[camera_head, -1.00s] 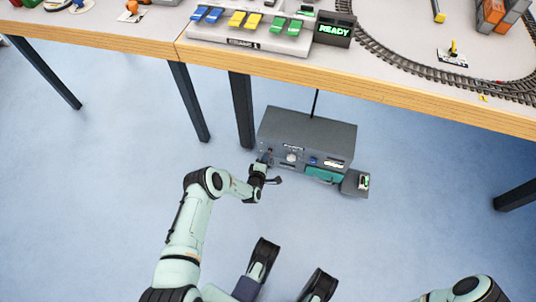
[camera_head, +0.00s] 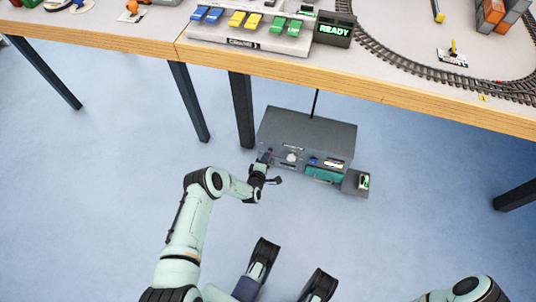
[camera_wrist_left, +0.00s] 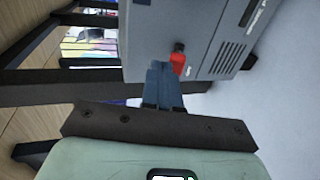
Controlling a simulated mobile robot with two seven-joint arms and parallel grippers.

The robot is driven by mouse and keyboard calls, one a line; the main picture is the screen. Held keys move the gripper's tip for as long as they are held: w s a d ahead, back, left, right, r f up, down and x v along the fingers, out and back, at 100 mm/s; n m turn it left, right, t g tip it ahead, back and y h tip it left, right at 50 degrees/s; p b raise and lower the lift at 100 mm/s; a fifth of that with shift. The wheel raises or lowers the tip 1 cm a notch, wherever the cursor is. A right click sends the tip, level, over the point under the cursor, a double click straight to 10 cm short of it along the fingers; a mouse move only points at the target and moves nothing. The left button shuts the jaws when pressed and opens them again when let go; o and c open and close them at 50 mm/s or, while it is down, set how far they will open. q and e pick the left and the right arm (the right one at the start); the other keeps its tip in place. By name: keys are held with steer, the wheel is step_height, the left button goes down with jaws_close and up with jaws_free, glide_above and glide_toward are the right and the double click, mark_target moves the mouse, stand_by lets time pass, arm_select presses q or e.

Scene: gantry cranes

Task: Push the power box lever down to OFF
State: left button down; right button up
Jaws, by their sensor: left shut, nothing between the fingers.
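The grey power box (camera_head: 310,128) stands on the floor below the table's front edge. In the left wrist view its grey face (camera_wrist_left: 202,35) shows on its side, with a red lever handle (camera_wrist_left: 178,63) on a dark mount. My left gripper (camera_head: 266,159) is at the left end of the box's front. In the left wrist view its shut, empty fingers (camera_wrist_left: 162,72) end right beside the red handle; I cannot tell whether they touch it. In the head view the lever is too small and covered to make out. My right gripper is out of view.
The wooden table (camera_head: 330,72) overhangs behind the box, with dark legs (camera_head: 241,110) to the box's left. A small grey unit (camera_head: 355,182) adjoins the box at right. A teal panel (camera_head: 324,174) is low on its front. Blue floor is clear in front.

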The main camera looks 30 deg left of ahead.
arm_select(q)
steer(key=shift+w, duration=0.15)
stand_by(0.4)
steer(key=shift+w+a, duration=0.15)
steer(key=shift+w, duration=0.4)
steer(key=shift+s+f, duration=0.1)
steer(key=shift+f, duration=0.05)
